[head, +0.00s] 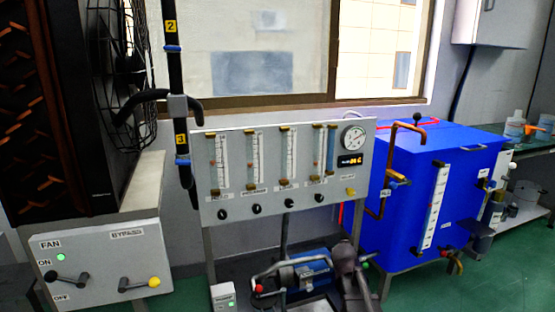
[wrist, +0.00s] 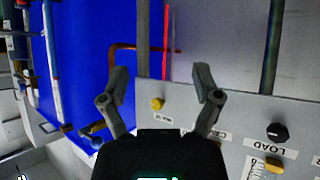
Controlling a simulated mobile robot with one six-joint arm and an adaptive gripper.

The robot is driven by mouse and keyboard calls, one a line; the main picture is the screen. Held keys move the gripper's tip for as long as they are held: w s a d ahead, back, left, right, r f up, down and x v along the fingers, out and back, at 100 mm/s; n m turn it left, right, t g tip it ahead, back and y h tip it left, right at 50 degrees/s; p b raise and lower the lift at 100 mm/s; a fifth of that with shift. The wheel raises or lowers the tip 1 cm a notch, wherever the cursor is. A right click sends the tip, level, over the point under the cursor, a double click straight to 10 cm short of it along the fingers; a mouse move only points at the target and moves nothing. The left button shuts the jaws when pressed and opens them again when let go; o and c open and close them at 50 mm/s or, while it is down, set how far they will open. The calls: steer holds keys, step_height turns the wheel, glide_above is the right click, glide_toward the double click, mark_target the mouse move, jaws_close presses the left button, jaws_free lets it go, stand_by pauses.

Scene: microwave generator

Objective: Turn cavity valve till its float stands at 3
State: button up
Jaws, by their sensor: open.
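The grey flow panel (head: 284,208) carries several upright glass tubes with scales and a row of black valve knobs below. The tubes include a right-hand one (head: 316,152); the knob below it (head: 319,198) is rightmost of the black ones. The labels are too small for me to tell which is the cavity valve. The floats and their readings cannot be made out. In the wrist view, a black knob (wrist: 279,132) stands beside an upside-down LOAD label. My gripper (wrist: 162,84) is open and empty, with the panel's yellow knob (wrist: 157,103) showing between its fingers.
A round gauge (head: 354,138) and a small display sit at the panel's right. A blue tank (head: 437,150) with pipes stands to the right. A blue pump (head: 303,272) is below the panel. A fan switch box (head: 98,262) with levers stands at left.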

steer(key=s+a+f+n+g+y+p, duration=0.15)
steer(key=s+g, duration=0.25)
steer(key=s, duration=0.5)
steer(key=s+a+g+y+p, duration=0.1)
steer(key=s+a+g+p, duration=0.15)
steer(key=s, duration=0.65)
steer(key=s+a+n+g+y+p, duration=0.15)
steer(key=s+g, duration=0.25)
steer(key=s, duration=0.5)
step_height(320, 180, up, 38)
steer(key=a+h+p, duration=0.1)
steer(key=p, duration=3.7)
steer(key=shift+w+f, duration=0.15)
steer(key=shift+w, duration=0.15)
steer(key=shift+a, duration=0.1)
steer(key=c, duration=0.3)
steer(key=shift+c, duration=0.2)
